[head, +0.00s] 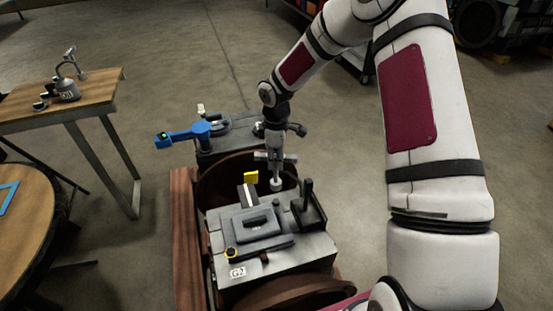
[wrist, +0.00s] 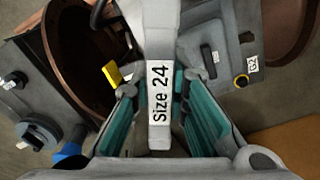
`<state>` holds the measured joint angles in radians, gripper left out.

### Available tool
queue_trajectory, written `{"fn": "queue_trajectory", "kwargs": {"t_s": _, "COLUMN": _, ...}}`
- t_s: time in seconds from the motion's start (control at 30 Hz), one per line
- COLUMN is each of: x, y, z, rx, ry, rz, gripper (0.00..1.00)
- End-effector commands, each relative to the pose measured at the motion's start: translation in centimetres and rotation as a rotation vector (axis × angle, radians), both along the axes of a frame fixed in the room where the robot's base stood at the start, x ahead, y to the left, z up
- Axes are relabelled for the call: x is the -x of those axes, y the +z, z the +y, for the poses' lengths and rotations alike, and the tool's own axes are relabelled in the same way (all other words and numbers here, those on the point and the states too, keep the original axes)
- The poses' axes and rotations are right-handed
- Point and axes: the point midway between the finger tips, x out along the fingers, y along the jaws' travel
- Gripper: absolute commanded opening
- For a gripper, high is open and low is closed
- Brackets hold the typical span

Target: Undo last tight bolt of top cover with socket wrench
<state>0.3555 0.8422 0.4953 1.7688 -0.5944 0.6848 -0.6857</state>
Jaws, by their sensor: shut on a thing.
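My gripper (head: 276,158) is above the far end of the engine block in the head view. In the wrist view my gripper (wrist: 158,92) has its teal-padded fingers shut on a grey socket wrench (wrist: 160,132) labelled "Size 24". In the head view the wrench (head: 277,183) points down, its lower end near the far edge of the block top; whether it sits on a bolt cannot be told. The grey top cover (head: 225,222) with a raised handle plate lies nearer; it also shows in the wrist view (wrist: 226,32). The tight bolt cannot be made out.
A yellow tag (head: 251,177) stands beside the wrench. A black upright holder (head: 308,212) is on the block's right. A blue lever (head: 185,135) juts out behind left. A wooden table (head: 100,92) with an oil can (head: 67,89) stands left; floor (head: 185,50) beyond is clear.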

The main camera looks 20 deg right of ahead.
Motion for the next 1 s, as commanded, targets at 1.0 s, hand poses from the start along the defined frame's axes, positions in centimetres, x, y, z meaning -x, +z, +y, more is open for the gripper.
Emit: {"fn": "queue_trajectory", "kwargs": {"t_s": 1.0, "x": 0.0, "y": -1.8, "z": 0.1, "rx": 0.000, "ry": -1.437, "rz": 0.000, "gripper": 0.00}}
